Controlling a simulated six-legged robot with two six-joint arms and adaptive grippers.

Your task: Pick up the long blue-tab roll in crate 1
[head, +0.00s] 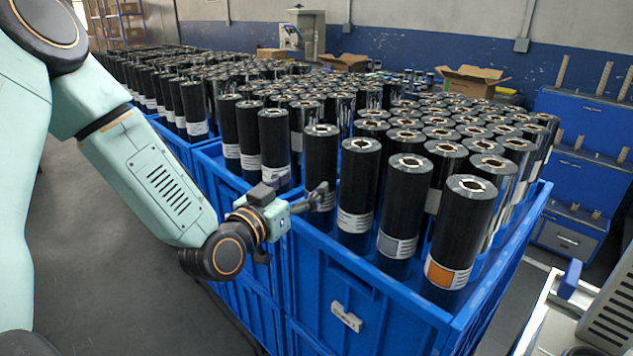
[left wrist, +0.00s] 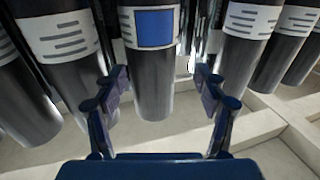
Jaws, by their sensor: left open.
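In the left wrist view, a dark roll with a blue tab on its white label (left wrist: 153,62) stands between the open fingers of my left gripper (left wrist: 158,88). I cannot tell whether either finger touches it. The roll at that corner (head: 321,150) stands upright just beyond the fingers. No blue tab is visible in the head view. My right gripper is not in view.
Several rolls stand close together in the crate, one with an orange tab (head: 460,235) at the front right. More filled crates stretch to the back left. Grey floor (head: 110,270) is open on the left.

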